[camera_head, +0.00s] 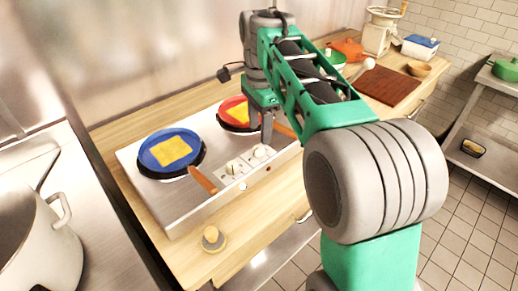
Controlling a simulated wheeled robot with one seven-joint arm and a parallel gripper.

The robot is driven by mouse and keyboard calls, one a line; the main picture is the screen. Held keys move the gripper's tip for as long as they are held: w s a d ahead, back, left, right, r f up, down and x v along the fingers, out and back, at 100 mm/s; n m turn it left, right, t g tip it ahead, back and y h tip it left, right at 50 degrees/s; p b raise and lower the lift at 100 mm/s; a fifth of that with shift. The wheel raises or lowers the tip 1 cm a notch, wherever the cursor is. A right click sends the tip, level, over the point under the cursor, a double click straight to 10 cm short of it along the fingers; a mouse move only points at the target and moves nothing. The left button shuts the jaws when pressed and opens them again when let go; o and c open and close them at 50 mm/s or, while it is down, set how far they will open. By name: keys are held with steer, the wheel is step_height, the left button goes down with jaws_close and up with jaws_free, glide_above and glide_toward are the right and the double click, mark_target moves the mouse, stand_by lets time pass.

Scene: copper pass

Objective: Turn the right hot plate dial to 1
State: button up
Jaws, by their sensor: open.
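The hot plate (168,212) is a pale, two-burner unit on the wooden counter. Its two light dials sit on the panel between and in front of the pans: the left dial (233,168) and the right dial (260,152). The numbers around them are too small to read. My gripper (268,136) points down just behind and above the right dial, close to the red pan. It is open and holds nothing visible. Whether a finger touches the dial cannot be told. My arm hides part of the hot plate's right end.
A blue pan (153,163) with a yellow square and a red pan (233,104) stand on the burners, their wooden handles flanking the dials. A small round item (213,239) stands in front. A steel pot (45,245) is left; a brown board (387,86) lies farther right.

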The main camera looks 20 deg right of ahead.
mark_target(259, 148)
steer(key=shift+w+m, duration=0.55)
steer(key=shift+m, duration=0.05)
step_height(259, 148, down, 7)
steer(key=shift+f, duration=0.15)
steer(key=shift+c, duration=0.3)
jaws_close()
